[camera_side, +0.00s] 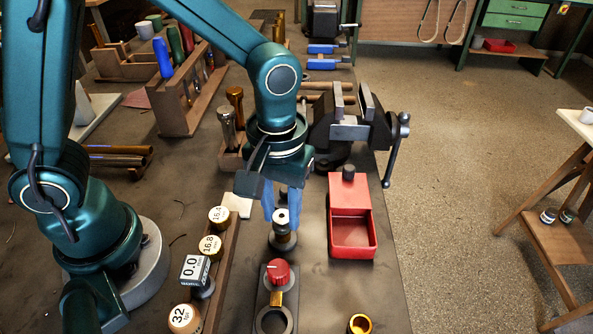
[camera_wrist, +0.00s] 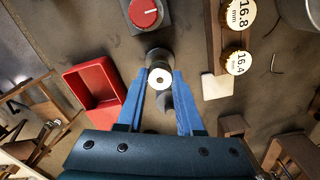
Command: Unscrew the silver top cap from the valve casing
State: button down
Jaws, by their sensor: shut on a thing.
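The valve casing stands upright on the bench in a dark round base (camera_side: 283,241), with the silver top cap (camera_side: 281,217) at its top. In the wrist view the cap (camera_wrist: 160,79) lies between the two blue fingers of my gripper (camera_wrist: 161,73). In the side view my gripper (camera_side: 281,205) points down over the casing, with a finger at each side of the cap. It is shut on the cap. The casing below is mostly hidden by the cap and fingers in the wrist view.
A red open tray (camera_side: 353,252) stands close to the right, and a dark vise (camera_side: 350,130) behind. A device with a red knob (camera_side: 278,272) stands in front. A wooden rack with labelled round gauges (camera_side: 210,245) runs along the left. A brass ring (camera_side: 360,324) lies front right.

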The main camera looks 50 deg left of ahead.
aim_at(282, 215)
jog(key=n, duration=0.4)
dwell(0.3)
jog(key=n, duration=0.4)
dwell(0.4)
jog(key=shift+r, duration=3.05)
jog(key=shift+f, duration=0.1)
